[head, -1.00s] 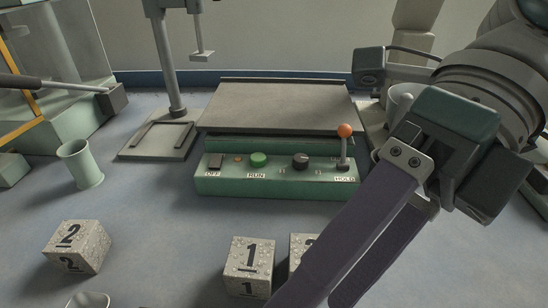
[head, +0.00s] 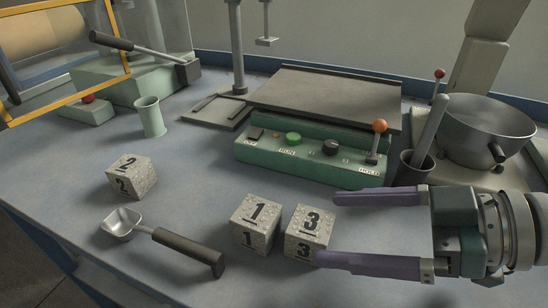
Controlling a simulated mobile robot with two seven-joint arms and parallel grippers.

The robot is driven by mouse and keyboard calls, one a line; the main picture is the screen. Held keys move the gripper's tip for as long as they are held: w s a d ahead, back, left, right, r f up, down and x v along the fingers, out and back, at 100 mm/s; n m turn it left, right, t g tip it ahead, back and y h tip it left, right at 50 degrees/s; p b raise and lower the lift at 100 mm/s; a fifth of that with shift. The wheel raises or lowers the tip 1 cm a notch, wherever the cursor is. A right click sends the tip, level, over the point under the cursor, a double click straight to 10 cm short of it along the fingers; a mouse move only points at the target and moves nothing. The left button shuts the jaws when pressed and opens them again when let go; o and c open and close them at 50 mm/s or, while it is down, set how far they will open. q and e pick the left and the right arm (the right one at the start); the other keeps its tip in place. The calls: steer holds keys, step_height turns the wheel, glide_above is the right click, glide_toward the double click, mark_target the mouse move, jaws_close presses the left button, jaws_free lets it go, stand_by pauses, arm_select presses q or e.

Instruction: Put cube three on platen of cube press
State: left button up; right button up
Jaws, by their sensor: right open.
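Cube three (head: 308,232), a speckled grey concrete cube marked 3, sits on the blue bench just right of cube one (head: 256,222). My right gripper (head: 328,228) comes in from the right with its two long purple fingers spread apart. Its tips are at the right side of cube three, the nearer tip overlapping the cube's lower right edge in the picture. I cannot tell if they touch. A green-based machine with a yellow-framed guard (head: 130,62) at the upper left looks like the cube press; its platen cannot be made out. My left gripper is out of view.
Cube two (head: 132,178) and a metal scoop (head: 175,245) lie to the left. A green cup (head: 150,117) stands behind them. A flat-topped table with a green control box (head: 305,152) is behind the cubes. A pot (head: 487,130) and a dark mortar (head: 415,168) are at right.

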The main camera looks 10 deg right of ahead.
mark_target(321, 226)
steer(key=x, duration=0.3)
steer(key=shift+a, duration=0.15)
jaws_close()
stand_by(0.7)
